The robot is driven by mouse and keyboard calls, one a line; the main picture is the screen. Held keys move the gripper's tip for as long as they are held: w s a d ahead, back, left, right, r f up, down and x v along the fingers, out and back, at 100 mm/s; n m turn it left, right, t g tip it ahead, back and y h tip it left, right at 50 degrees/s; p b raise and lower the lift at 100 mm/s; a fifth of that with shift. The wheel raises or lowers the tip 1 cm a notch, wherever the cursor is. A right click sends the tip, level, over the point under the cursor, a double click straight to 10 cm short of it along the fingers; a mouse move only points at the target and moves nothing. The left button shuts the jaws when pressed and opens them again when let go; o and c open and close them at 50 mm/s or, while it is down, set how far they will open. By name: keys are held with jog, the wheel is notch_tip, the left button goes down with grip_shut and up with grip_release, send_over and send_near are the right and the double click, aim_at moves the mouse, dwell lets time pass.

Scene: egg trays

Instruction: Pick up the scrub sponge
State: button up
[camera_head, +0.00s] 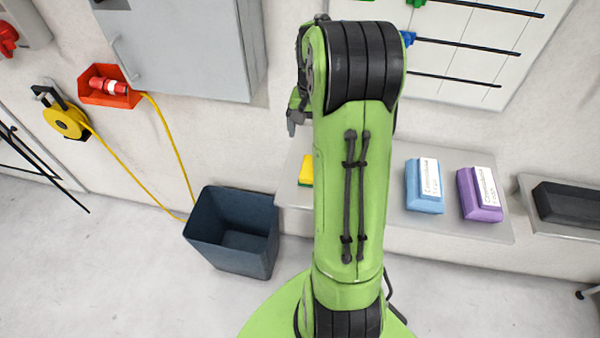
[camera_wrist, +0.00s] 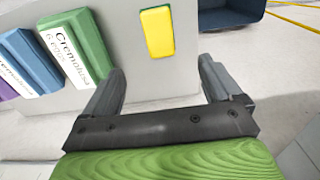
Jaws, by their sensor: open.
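In the head view the sponge (camera_head: 306,171) shows only as a small yellow piece at the left edge of my arm, which hides the rest. My gripper (camera_wrist: 161,76) is open and empty, with its two fingers wide apart. The sponge appears beyond the fingertips, between their directions, apart from both. In the head view my gripper (camera_head: 292,118) is mostly hidden behind my arm.
A green egg carton (camera_wrist: 75,45) stands near the left finger; blue (camera_head: 424,186) and purple (camera_head: 480,195) cartons stand further along the shelf (camera_head: 400,228). A dark open bin (camera_head: 232,262) stands beside the shelf. A grey cabinet (camera_head: 185,45) hangs on the wall.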

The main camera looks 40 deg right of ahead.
notch_tip(320, 180, down, 14)
jog(key=shift+s+f+b, duration=0.1)
jog(key=shift+b, duration=1.1)
jog(key=shift+a, duration=0.1)
jog(key=c, duration=1.2)
notch_tip(320, 180, up, 10)
jog(key=shift+r+p, duration=0.1)
jog(key=shift+p, duration=0.85)
jog(key=shift+c, duration=0.2)
